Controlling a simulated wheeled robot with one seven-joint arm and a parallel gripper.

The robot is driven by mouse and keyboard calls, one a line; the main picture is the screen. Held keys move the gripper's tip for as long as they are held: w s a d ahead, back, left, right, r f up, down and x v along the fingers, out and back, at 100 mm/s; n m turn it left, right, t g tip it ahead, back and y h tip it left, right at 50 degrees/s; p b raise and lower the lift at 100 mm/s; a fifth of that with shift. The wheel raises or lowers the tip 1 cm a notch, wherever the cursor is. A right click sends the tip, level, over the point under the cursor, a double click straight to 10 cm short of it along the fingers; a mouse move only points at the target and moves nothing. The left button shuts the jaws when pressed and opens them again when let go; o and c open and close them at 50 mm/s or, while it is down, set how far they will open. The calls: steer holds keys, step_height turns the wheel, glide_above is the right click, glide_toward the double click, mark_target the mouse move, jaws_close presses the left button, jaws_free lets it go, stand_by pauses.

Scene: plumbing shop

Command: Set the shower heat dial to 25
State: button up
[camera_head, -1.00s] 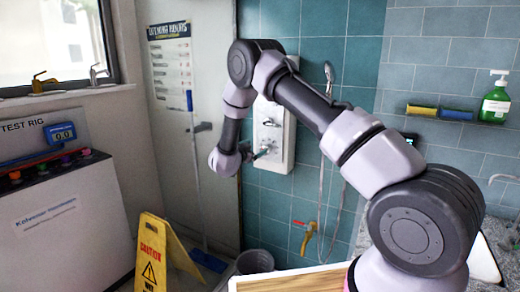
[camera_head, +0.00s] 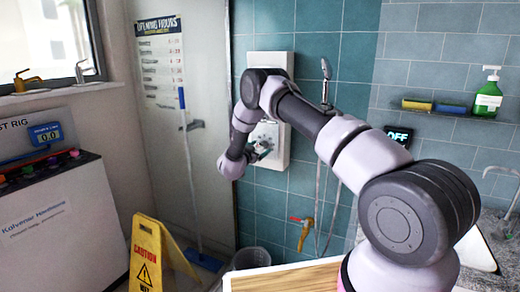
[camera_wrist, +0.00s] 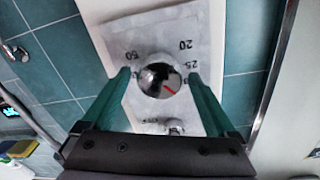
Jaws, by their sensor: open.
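The shower heat dial (camera_wrist: 160,78) is a round chrome knob with a red pointer line, on a pale plate (camera_wrist: 187,30) with printed numbers. In the wrist view the 20 shows at upper right, a 25 to the right of the knob and a 50 at upper left. The red line points to the lower right. My gripper (camera_wrist: 163,80) is open, one green finger on each side of the knob; I cannot tell whether they touch it. In the head view my gripper (camera_head: 262,150) is at the white wall panel (camera_head: 284,151), and my arm hides part of it.
A smaller chrome knob (camera_wrist: 176,127) sits below the dial. A shower hose (camera_head: 343,200) and a yellow tap (camera_head: 304,230) are right of the panel. A bin (camera_head: 252,258) and a yellow caution sign (camera_head: 150,255) stand below. A display reading OFF (camera_head: 399,136) is behind my arm.

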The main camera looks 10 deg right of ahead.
steer(key=shift+w+d, duration=0.2)
steer(key=c, duration=1.4)
steer(key=shift+o, duration=0.2)
steer(key=shift+n, duration=0.4)
steer(key=n, duration=0.3)
steer(key=shift+f, duration=0.1)
steer(key=shift+n, duration=1.9)
steer(key=shift+f, duration=0.1)
